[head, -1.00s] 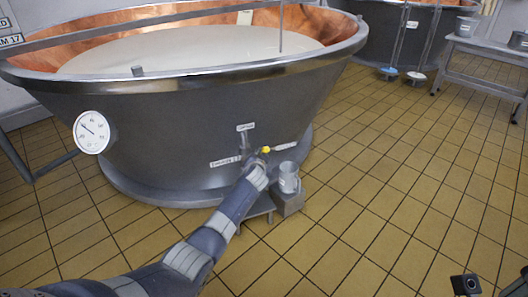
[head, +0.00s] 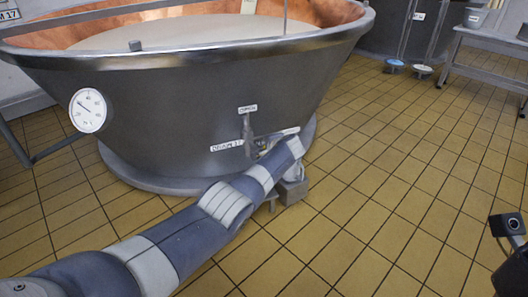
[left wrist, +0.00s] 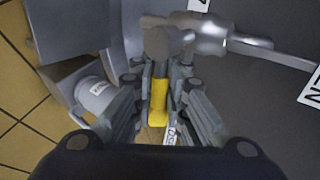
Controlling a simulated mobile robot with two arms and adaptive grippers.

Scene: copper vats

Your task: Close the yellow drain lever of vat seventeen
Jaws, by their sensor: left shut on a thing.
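Vat seventeen (head: 190,95) is a big grey vat with a copper inside and pale liquid. A DRAIN 17 label (head: 227,146) sits left of its drain valve (head: 249,132), with another label (head: 247,109) above. My left gripper (left wrist: 158,88) is at the valve, with its fingers on both sides of the yellow lever grip (left wrist: 158,102) and shut on it. The lever joins the metal valve body (left wrist: 168,42) in the left wrist view. In the head view my left forearm hides the lever. The jaws of my right gripper are out of view.
A dial gauge (head: 88,110) is on the vat's left. A steel table (head: 490,42) stands back right. The tiled floor (head: 400,180) on the right is clear.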

